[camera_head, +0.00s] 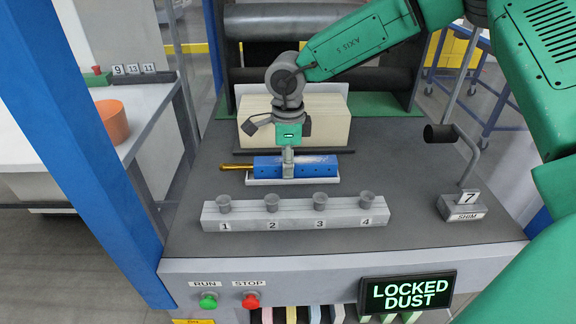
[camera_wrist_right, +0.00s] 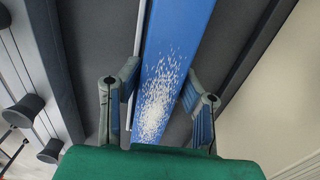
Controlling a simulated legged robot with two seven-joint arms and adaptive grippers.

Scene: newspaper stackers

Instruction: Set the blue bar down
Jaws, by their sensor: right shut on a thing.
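The blue bar (camera_head: 318,166) has a brass-coloured rod end sticking out on the left. It lies level, over a thin white strip or tray (camera_head: 292,182), in the middle of the grey bench; I cannot tell whether the two touch. My right gripper (camera_head: 288,163) comes down from above and is shut on the bar near its middle. In the right wrist view the bar (camera_wrist_right: 180,40) runs between the two fingers of the gripper (camera_wrist_right: 158,105), with a patch of white specks on its face. My left gripper is not in view.
A grey block (camera_head: 295,214) with several numbered cups stands in front of the bar. A pale block (camera_head: 325,122) stands behind, before dark rollers (camera_head: 290,20). A shim stand (camera_head: 461,207) is at right. A sign (camera_head: 408,292) reads "LOCKED DUST". A blue post (camera_head: 85,130) rises at left.

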